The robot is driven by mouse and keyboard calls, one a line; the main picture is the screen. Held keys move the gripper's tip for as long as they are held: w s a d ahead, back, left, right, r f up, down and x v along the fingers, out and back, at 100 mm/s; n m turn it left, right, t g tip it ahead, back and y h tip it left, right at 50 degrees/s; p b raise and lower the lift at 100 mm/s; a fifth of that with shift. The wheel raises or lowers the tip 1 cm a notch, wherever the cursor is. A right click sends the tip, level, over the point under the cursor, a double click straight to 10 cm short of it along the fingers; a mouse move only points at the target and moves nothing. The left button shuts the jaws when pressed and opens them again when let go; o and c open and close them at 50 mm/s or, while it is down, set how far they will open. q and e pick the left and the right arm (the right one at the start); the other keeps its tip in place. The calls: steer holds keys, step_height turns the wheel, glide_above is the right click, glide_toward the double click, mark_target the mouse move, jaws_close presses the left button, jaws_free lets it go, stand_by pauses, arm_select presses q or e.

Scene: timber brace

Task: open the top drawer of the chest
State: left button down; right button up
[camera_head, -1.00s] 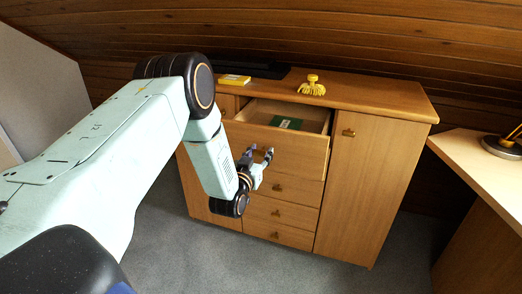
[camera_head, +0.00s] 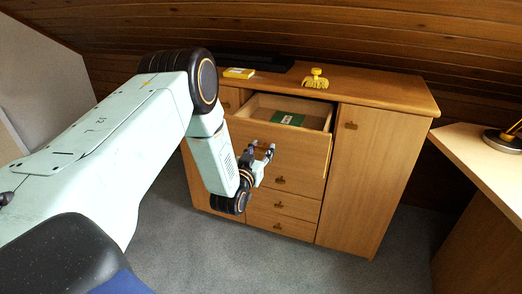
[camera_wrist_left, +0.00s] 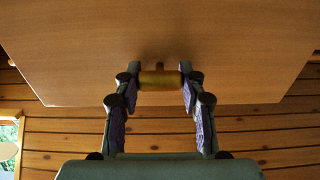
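The wooden chest (camera_head: 375,185) stands against the wall. Its top drawer (camera_head: 300,152) is pulled out, its inside showing, with a green box (camera_head: 288,119) in it. My left gripper (camera_head: 262,150) is at the drawer's front. In the left wrist view, my left gripper's fingers (camera_wrist_left: 160,88) stand at both ends of the brass-coloured drawer handle (camera_wrist_left: 158,79) and seem to press on it. In the head view the handle is mostly hidden by the fingers. My right gripper is in neither view.
A yellow box (camera_head: 239,73) and a yellow clamp-like thing (camera_head: 315,79) lie on the chest's top. Lower drawers (camera_head: 283,205) and a right door (camera_head: 365,175) are shut. A desk (camera_head: 480,165) stands at the right. Grey carpet (camera_head: 270,265) in front is free.

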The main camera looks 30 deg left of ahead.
arm_select(q)
steer(key=c, duration=0.8)
jaws_free()
steer(key=shift+o, duration=0.2)
steer(key=v, duration=1.2)
